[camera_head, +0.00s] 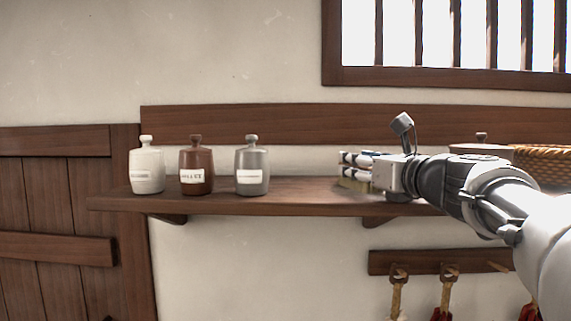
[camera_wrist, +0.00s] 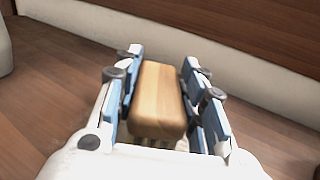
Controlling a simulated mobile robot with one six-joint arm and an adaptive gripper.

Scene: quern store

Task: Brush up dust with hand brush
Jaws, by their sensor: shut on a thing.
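My gripper (camera_head: 358,163) is at the shelf (camera_head: 290,198), right of the grey jar. In the wrist view my gripper (camera_wrist: 162,78) has its blue-padded fingers on both sides of a pale wooden block, the back of the hand brush (camera_wrist: 158,100), and is shut on it. In the head view a tan part of the hand brush (camera_head: 352,183) shows under the fingers, at or very near the shelf top; I cannot tell whether it touches. The fingers hide most of it there. I cannot make out any dust on the shelf.
A white jar (camera_head: 147,167), a brown jar (camera_head: 196,168) and a grey jar (camera_head: 252,169) stand on the left of the shelf. A lidded pot (camera_head: 480,148) and a wicker basket (camera_head: 545,160) are behind my arm. A peg rail (camera_head: 425,261) hangs below. The shelf between grey jar and gripper looks clear.

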